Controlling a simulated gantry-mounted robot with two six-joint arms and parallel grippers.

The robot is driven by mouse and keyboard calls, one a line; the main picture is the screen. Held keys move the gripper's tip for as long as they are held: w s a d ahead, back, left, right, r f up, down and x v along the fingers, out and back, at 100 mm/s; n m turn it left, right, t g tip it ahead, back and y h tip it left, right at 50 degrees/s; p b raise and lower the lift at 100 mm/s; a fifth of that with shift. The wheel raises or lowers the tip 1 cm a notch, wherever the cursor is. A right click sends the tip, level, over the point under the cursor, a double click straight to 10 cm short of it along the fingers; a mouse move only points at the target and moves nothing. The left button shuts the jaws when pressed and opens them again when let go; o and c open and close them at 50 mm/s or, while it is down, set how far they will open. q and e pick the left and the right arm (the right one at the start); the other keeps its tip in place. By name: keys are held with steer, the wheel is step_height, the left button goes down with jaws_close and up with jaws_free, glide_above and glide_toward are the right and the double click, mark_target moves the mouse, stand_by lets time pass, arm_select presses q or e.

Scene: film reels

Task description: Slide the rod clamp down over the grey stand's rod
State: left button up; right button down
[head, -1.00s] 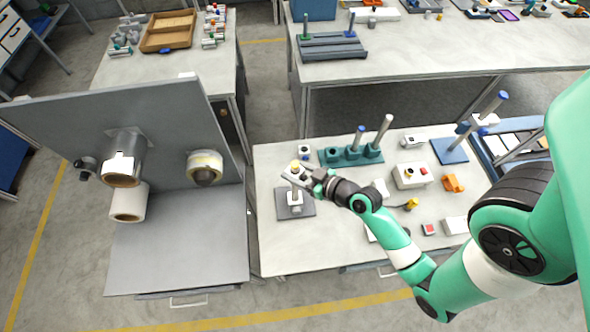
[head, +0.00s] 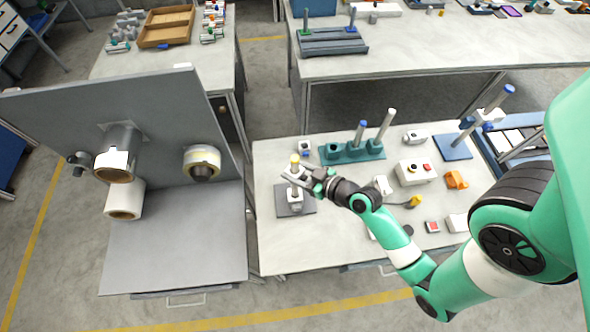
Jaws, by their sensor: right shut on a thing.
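The grey stand (head: 283,206) is at the left of the near table, with a square dark grey base and an upright rod (head: 296,189) with a yellow top (head: 295,159). My right gripper (head: 297,175) is around the rod's upper part, below the yellow top. It is shut on the rod clamp (head: 290,174), a small light-grey piece mostly hidden by the fingers. The clamp appears to be around the rod. A pale lump (head: 296,204) sits low on the rod, near the base. My left gripper is out of view.
A teal stand (head: 351,152) with several posts is behind, to the right. A blue-based stand (head: 452,147) is farther right. A white switch box (head: 415,172) and an orange part (head: 456,180) lie nearby. A grey machine panel (head: 120,110) with rolls stands left.

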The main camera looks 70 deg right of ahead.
steer(key=b, duration=0.4)
glide_above(295, 191)
steer(key=d, duration=0.1)
steer(key=shift+w+f, duration=0.15)
steer(key=shift+f, duration=2.15)
steer(key=shift+f+b, duration=2.3)
steer(key=shift+f, duration=0.2)
steer(key=shift+f+b, duration=2.4)
steer(key=shift+f, duration=0.15)
steer(key=shift+c, duration=0.8)
jaws_free()
